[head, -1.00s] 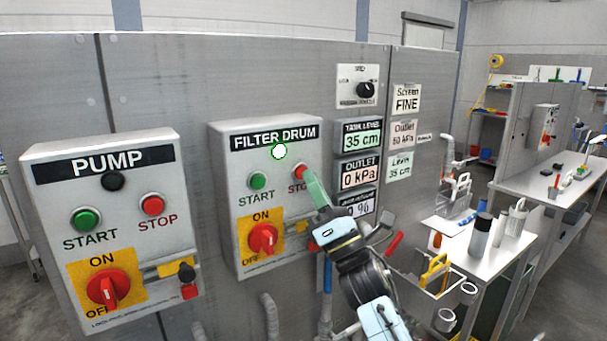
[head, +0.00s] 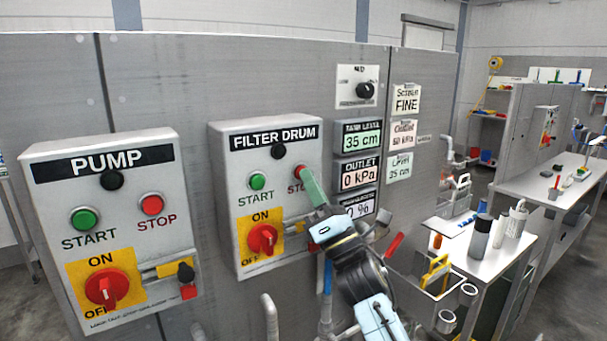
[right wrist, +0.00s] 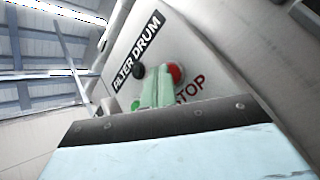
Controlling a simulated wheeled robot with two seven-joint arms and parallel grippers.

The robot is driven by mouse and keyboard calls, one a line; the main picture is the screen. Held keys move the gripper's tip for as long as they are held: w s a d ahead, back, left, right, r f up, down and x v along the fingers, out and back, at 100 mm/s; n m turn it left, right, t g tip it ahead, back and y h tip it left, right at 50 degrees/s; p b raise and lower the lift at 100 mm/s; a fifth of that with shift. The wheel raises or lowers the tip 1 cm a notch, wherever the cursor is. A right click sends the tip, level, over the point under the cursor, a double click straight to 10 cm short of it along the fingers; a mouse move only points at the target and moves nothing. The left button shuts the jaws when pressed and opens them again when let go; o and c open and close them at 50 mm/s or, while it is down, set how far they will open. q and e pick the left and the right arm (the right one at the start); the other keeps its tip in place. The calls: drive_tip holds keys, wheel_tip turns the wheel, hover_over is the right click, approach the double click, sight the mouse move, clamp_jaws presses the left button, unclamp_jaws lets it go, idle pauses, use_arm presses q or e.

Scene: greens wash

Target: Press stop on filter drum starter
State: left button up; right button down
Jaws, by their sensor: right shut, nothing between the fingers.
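The FILTER DRUM starter box (head: 225,190) is on the grey panel, with a green START button (head: 257,181), a red STOP button (head: 299,172) and a dark indicator lamp (head: 278,151). My right gripper (head: 306,176) is shut, with its green fingertips at the STOP button, covering part of it and its label. In the right wrist view the fingers (right wrist: 158,90) reach up beside the red STOP button (right wrist: 175,73); I cannot tell whether they touch it. The red rotary switch (head: 263,239) points toward ON. My left gripper is not in view.
A PUMP starter box (head: 50,215) with its own START and STOP buttons is at the left. Selector knob (head: 365,90) and readouts (head: 362,140) are right of the drum box. A bench (head: 505,250) with bottles and a caddy stands at the right.

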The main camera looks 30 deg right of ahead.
drive_tip(key=shift+s, duration=0.85)
drive_tip(key=s, duration=0.5)
drive_tip(key=shift+d+p, duration=0.25)
drive_tip(key=shift+p, duration=0.15)
idle(0.3)
